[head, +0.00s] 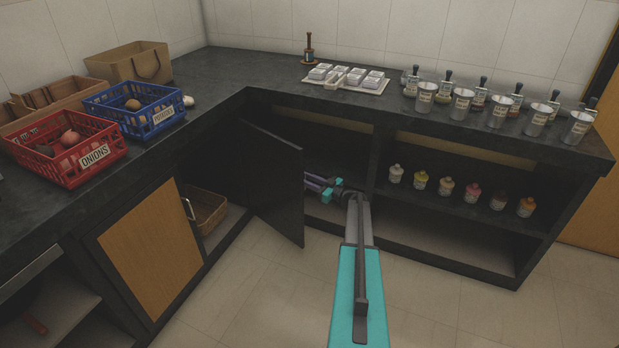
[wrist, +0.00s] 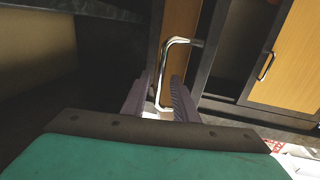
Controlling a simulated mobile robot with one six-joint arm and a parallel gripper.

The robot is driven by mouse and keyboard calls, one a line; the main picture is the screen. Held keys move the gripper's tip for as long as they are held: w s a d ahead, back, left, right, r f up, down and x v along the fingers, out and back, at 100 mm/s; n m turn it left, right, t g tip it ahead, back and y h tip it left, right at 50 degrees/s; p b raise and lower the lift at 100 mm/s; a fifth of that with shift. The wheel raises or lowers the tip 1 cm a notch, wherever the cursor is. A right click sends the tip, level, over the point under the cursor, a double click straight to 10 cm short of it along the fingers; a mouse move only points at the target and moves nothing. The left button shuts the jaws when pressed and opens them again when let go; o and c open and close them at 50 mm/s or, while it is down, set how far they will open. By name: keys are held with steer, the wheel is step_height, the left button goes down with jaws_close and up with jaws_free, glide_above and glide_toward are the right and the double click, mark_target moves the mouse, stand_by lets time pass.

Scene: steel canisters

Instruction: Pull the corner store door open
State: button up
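The corner store door (head: 280,185) stands partly open in the head view, its dark face towards the camera and its free edge out over the floor. My gripper (head: 307,181) is just right of that edge, with its fingers reaching towards the door's far side. In the wrist view the door's wooden face (wrist: 182,62) carries a chrome bar handle (wrist: 164,72). The fingers of my gripper (wrist: 160,86) stand apart on either side of the handle's lower part, with gaps showing. The door hides the handle in the head view.
A cupboard with a wooden door (head: 150,250) is at left, and a wicker basket (head: 207,210) sits on the shelf beside it. Open shelves with several bottles (head: 445,187) are at right. Crates (head: 65,150) and canisters (head: 462,104) stand on the counter. The floor (head: 270,285) is clear.

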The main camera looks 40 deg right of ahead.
steer(key=p+v, duration=0.1)
steer(key=v, duration=1.2)
steer(key=shift+s, duration=0.25)
